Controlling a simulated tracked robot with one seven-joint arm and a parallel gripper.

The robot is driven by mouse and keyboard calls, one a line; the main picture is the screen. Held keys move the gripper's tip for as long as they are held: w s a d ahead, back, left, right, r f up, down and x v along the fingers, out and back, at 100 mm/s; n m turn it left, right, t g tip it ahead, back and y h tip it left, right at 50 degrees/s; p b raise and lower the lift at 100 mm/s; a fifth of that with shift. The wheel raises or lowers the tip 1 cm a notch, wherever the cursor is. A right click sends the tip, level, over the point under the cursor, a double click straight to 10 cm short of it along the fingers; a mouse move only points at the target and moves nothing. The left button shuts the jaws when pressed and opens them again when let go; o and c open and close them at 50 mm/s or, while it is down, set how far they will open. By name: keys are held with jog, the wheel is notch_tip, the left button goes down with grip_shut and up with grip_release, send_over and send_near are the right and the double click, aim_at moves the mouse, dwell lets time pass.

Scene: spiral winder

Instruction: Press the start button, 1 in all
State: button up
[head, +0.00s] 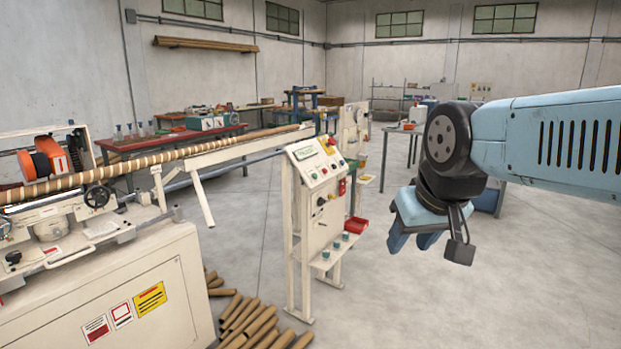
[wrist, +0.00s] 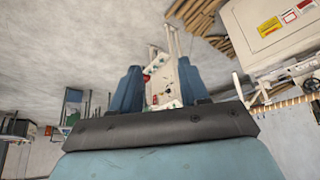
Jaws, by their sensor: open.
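The control panel (head: 318,165) stands on a cream post frame in the middle of the head view. Its sloped top carries a green-labelled display, a yellow-backed red button and several small buttons; I cannot tell which is the start button. My gripper (head: 411,240) hangs to the right of the panel, well apart from it, with two blue fingers spread and pointing down. In the wrist view, the panel (wrist: 168,82) appears between and beyond the fingers of my gripper (wrist: 158,70). Nothing is held.
The winding machine (head: 110,290) with a long striped tube is at left. Brown tubes (head: 250,320) lie on the floor by the panel. A small shelf with a red bin (head: 355,225) juts from the panel's frame.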

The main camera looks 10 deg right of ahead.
grip_shut()
dwell(1.4)
